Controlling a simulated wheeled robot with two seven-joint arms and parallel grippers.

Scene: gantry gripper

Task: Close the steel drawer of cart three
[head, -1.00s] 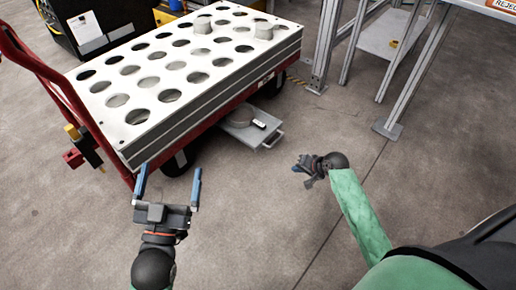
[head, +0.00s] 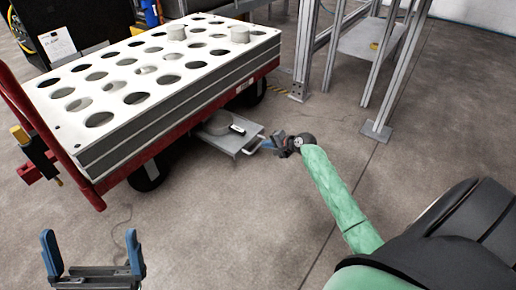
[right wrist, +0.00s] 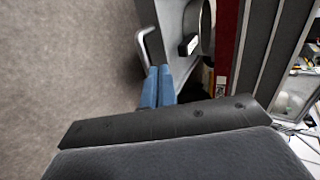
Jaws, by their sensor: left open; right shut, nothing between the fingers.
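The steel drawer (head: 222,140) sticks out from under the red cart (head: 190,122), with a pale bar handle (head: 253,145) on its front. A round grey piece (head: 218,124) and a small dark-and-white item (head: 238,129) lie in it. My right gripper (head: 268,146) is shut and empty, its fingertips at the handle end of the drawer. In the right wrist view its blue fingers (right wrist: 157,85) are together beside the handle (right wrist: 146,45) and the drawer (right wrist: 174,35); I cannot tell if they touch. My left gripper (head: 92,256) is open and empty over the floor, away from the cart.
The cart carries a white slab (head: 150,75) with rows of round holes and a few grey cylinders. A metal frame stand (head: 376,130) has its foot on the floor right of the drawer. Bare floor (head: 215,220) lies in front of the cart.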

